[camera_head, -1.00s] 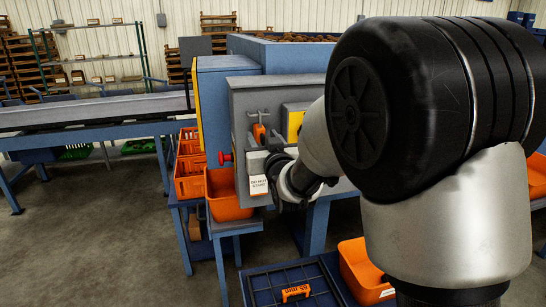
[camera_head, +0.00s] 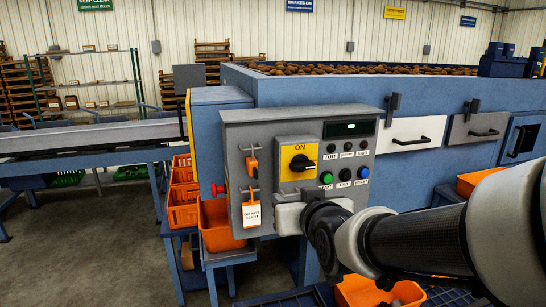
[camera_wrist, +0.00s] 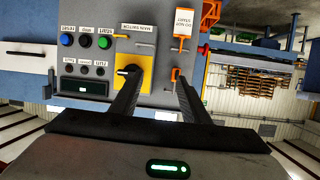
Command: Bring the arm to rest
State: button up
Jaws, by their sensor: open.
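My arm (camera_head: 420,240) reaches in from the lower right in the head view. The panel fills the upper middle of that view, seen upside down. The yellow switch plate (camera_wrist: 133,78) lies by one finger, and an orange padlock (camera_wrist: 176,74) by the other. I cannot tell whether the fingers touch the panel.
A white tag (camera_head: 251,214) hangs on the panel below an orange lock (camera_head: 252,165). A red knob (camera_head: 218,190) sticks out at the panel's left. Orange bins (camera_head: 182,205) stand at the left, and another orange bin (camera_head: 375,292) is below my arm. Grey floor at left is free.

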jog(key=s+d+r+m+g+h+p, duration=0.1)
jog(key=s+d+g+p, duration=0.2)
jog(key=s, duration=0.8)
jog(key=s+d+r+m+g+h+p, duration=0.1)
jog(key=s+d+g, duration=0.4)
jog(key=s, duration=0.6)
jog(key=shift+d+r+h+p, duration=0.6)
jog(key=shift+d+p, duration=0.3)
jog(key=shift+p, duration=0.3)
